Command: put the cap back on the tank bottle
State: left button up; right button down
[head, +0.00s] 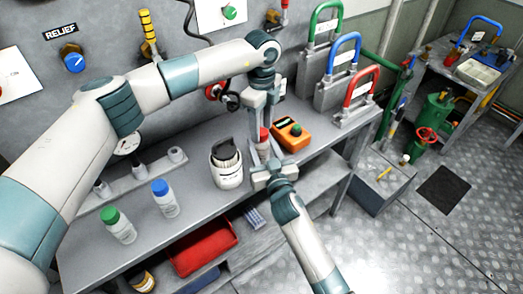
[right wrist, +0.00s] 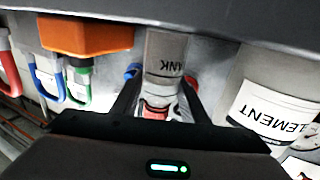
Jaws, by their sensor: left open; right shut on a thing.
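The tank bottle (right wrist: 166,55) is a grey-labelled bottle whose upside-down lettering partly shows in the right wrist view. It is upright at the bench's front edge, with the red cap (head: 264,134) at its top. The cap also shows in the right wrist view (right wrist: 155,114); I cannot tell whether it is fully seated. My right gripper (head: 268,166) is shut on the bottle, coming from the front. My left gripper (head: 260,112) points down from above, open, its fingers close above or beside the cap. The fingers hide part of the bottle and cap.
Green-capped (head: 119,226) and blue-capped (head: 165,198) bottles stand at left. Padlocks (head: 340,85) stand at the back right. A red tray (head: 203,247) is on the shelf below.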

pick_arm(q)
jog(key=shift+f, duration=0.35)
jog(key=shift+c, duration=0.3)
jog(key=c, duration=1)
